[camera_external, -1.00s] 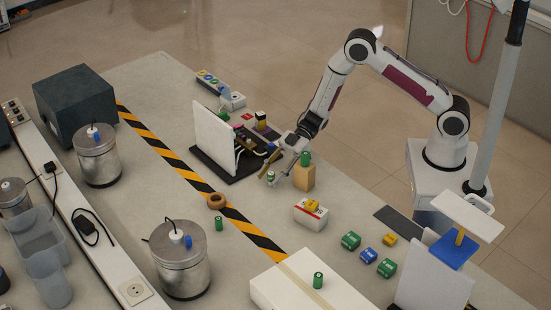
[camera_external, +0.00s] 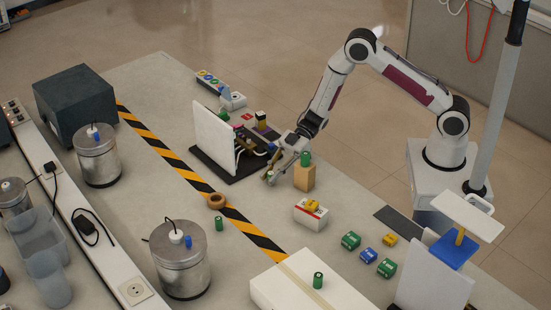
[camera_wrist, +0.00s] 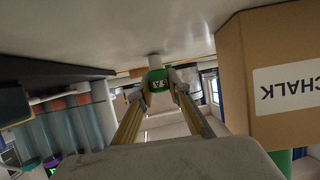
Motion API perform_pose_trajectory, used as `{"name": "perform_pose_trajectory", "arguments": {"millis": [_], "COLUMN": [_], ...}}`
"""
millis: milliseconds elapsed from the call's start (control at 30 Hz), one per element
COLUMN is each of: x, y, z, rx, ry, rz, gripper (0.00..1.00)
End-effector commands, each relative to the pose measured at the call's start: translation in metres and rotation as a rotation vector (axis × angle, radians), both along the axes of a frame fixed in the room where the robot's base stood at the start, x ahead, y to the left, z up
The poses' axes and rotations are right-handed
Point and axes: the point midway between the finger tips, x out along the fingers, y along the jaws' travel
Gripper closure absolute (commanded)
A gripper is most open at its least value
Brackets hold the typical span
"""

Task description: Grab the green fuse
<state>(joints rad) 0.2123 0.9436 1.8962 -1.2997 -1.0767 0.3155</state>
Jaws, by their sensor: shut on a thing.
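A green fuse (camera_wrist: 158,84) with a pale end and a white mark sits between my fingertips in the wrist view. My gripper (camera_wrist: 157,92) is shut on it. In the external view my gripper (camera_external: 270,178) is low over the table, just left of the brown chalk box; the held fuse is mostly hidden there. Other green cylinders are in view: one on top of the chalk box (camera_external: 305,159), one on the table by the striped tape (camera_external: 219,224), and one on the white box at the front (camera_external: 318,280).
The brown chalk box (camera_wrist: 280,70) stands close beside my gripper. A black-based panel with wires (camera_external: 198,140) is behind to the left. A white box with a yellow piece (camera_external: 310,218) and green and blue blocks (camera_external: 368,255) lie to the front right. A wooden ring (camera_external: 217,201) lies on the tape.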

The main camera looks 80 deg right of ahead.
Motion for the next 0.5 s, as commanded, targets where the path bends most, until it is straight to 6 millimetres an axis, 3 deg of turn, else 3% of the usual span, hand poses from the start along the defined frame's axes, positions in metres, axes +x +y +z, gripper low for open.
{"name": "perform_pose_trajectory", "arguments": {"millis": [267, 500], "x": [0.000, 0.001], "y": [0.000, 0.000], "z": [0.016, 0.044], "rx": [-0.001, -0.001], "ry": [-0.003, -0.003], "rz": [0.001, -0.001], "gripper": [0.99, 0.99]}}
